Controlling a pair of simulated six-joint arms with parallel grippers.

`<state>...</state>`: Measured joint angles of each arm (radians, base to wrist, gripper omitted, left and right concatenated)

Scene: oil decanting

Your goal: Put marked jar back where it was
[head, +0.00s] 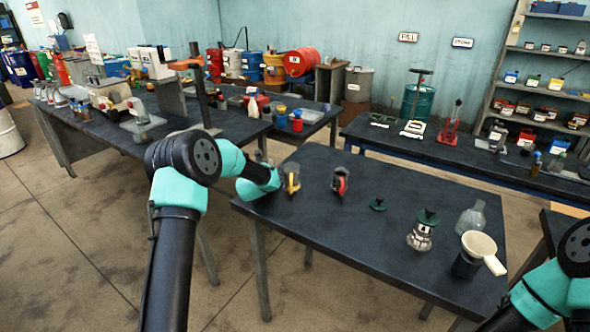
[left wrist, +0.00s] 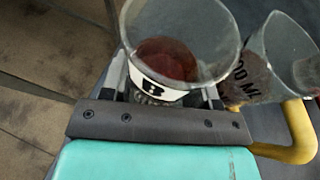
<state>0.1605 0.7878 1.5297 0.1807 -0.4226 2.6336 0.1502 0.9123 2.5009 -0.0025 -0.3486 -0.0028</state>
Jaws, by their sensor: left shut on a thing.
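The marked jar (left wrist: 158,85) is a clear glass with a white label bearing a "B" and dark red liquid inside. It stands between the fingers of my left gripper (left wrist: 160,103), which is shut on it. In the head view my left gripper (head: 272,180) is at the table's left end, with the jar mostly hidden behind my arm. Right beside it is a measuring jug (head: 291,180) with a yellow handle. The jug also shows in the left wrist view (left wrist: 270,65), with dark contents and "ML" marking. My right gripper is out of view; only that arm shows at the lower right.
On the dark table (head: 330,225) stand a red-handled jug (head: 340,182), a loose green lid (head: 378,204), a green-lidded jar (head: 421,236), a clear flask (head: 472,219) and a cream funnel (head: 479,245) on a dark vessel. The front middle of the table is clear.

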